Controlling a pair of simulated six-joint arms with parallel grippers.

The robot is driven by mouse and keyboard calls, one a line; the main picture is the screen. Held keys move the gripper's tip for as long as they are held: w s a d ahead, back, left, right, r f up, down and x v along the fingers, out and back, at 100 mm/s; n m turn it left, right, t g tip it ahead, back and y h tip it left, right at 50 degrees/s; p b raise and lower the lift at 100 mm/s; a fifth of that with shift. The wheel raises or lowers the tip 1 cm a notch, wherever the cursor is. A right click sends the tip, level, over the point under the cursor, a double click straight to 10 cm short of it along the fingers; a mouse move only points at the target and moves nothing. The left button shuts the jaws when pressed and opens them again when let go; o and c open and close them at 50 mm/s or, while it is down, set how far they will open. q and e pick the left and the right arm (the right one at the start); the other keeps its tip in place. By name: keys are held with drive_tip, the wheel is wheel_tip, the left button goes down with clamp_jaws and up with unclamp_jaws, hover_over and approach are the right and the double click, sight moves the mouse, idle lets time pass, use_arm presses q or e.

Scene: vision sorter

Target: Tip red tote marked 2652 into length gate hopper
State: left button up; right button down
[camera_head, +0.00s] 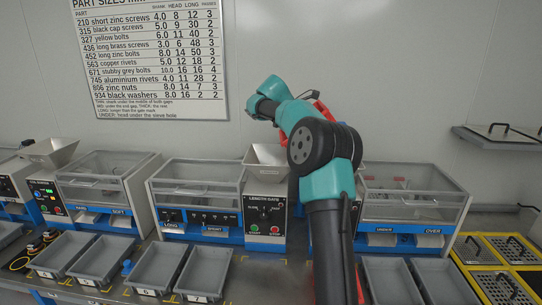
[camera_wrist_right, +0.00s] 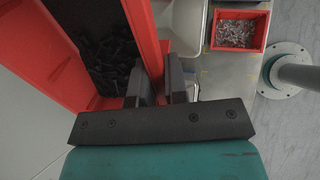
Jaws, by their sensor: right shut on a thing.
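My right gripper (camera_wrist_right: 160,82) is shut on the wall of a red tote (camera_wrist_right: 146,35) that fills the left of the right wrist view. Dark, small parts lie inside this tote. In the head view my right arm reaches up in front of the back wall, and a little of the red tote (camera_head: 322,108) shows behind it. The tote's number is not readable. The pale length gate hopper (camera_head: 264,156) sits below and slightly left of the raised tote, on the machine labelled LENGTH GATE (camera_head: 264,215). My left gripper is out of view.
Another red tote (camera_wrist_right: 237,31) with small silvery parts shows in the right wrist view. Clear-lidded machines (camera_head: 200,185) line the bench, with another hopper (camera_head: 50,152) at left. Grey bins (camera_head: 205,270) stand in front. Yellow trays (camera_head: 487,250) and a wall shelf (camera_head: 495,137) are at right.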

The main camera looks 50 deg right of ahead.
sight(283, 143)
drive_tip(key=shift+w+a+f+g+h, duration=0.25)
drive_tip(key=shift+w+a+g+h, duration=0.5)
drive_tip(key=shift+g+h, duration=0.3)
idle(0.8)
drive_tip(key=shift+w+a+r+g+h+p, duration=0.45)
drive_tip(key=shift+w+g+h, duration=0.1)
drive_tip(key=shift+g, duration=0.1)
idle(0.5)
drive_tip(key=shift+w+a+f+g+h+p, duration=0.4)
drive_tip(key=shift+w+g+h, duration=0.1)
drive_tip(key=shift+g, duration=0.1)
idle(0.5)
drive_tip(key=shift+w+a+r+g+h, duration=0.1)
drive_tip(key=shift+w+a+g+h, duration=0.2)
drive_tip(key=shift+w+a, duration=0.25)
drive_tip(key=shift+w+a, duration=0.2)
drive_tip(key=shift+w, duration=0.05)
drive_tip(key=shift+w+a+r+h, duration=0.1)
drive_tip(key=shift+w+a+h, duration=0.1)
drive_tip(key=shift+w+h, duration=0.1)
drive_tip(key=shift+g, duration=0.3)
